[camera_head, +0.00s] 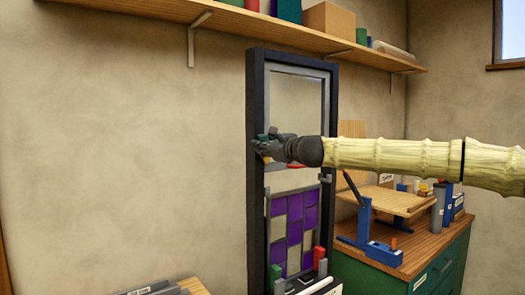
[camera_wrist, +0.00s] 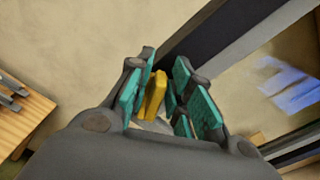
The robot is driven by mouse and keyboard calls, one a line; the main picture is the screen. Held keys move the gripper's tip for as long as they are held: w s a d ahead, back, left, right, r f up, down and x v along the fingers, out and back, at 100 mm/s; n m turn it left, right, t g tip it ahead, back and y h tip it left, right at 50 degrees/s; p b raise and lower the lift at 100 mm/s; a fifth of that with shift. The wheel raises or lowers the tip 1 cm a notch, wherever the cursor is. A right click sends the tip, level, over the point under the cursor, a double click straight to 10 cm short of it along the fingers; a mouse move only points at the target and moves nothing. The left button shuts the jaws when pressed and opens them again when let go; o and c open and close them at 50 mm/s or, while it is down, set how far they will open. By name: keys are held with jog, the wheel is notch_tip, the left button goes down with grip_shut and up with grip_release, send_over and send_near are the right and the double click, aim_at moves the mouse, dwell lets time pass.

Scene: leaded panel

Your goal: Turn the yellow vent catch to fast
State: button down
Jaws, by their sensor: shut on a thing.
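The yellow vent catch (camera_wrist: 156,96) stands between the teal pads of my gripper (camera_wrist: 165,88) in the wrist view, tilted slightly in the picture. My gripper is closed around it. In the head view my gripper (camera_head: 264,146) is at the left upright of a tall dark frame (camera_head: 256,205). The catch is mostly hidden there by the fingers. I cannot read any mark for fast or loose around the catch.
The frame holds a purple and beige leaded panel (camera_head: 293,222) low down. A red part (camera_head: 297,166) shows just below my gripper. A wooden shelf (camera_head: 240,28) runs above. A green cabinet (camera_head: 437,270) with a blue stand (camera_head: 372,245) is at right.

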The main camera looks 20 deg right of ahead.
jog(key=n+b, duration=0.2)
jog(key=n, duration=0.2)
jog(key=f+n+b, duration=0.1)
jog(key=n+b, duration=0.1)
jog(key=n, duration=0.2)
jog(key=a+f+n+b, duration=0.1)
jog(key=n+b, duration=0.1)
jog(key=n, duration=0.1)
jog(key=shift+s+f+n, duration=0.1)
jog(key=shift+s+n, duration=0.1)
jog(key=shift+n, duration=0.2)
dwell(0.3)
jog(key=c, duration=1.7)
grip_release()
jog(key=shift+o, duration=0.9)
jog(key=shift+d, duration=0.1)
jog(key=shift+s, duration=0.15)
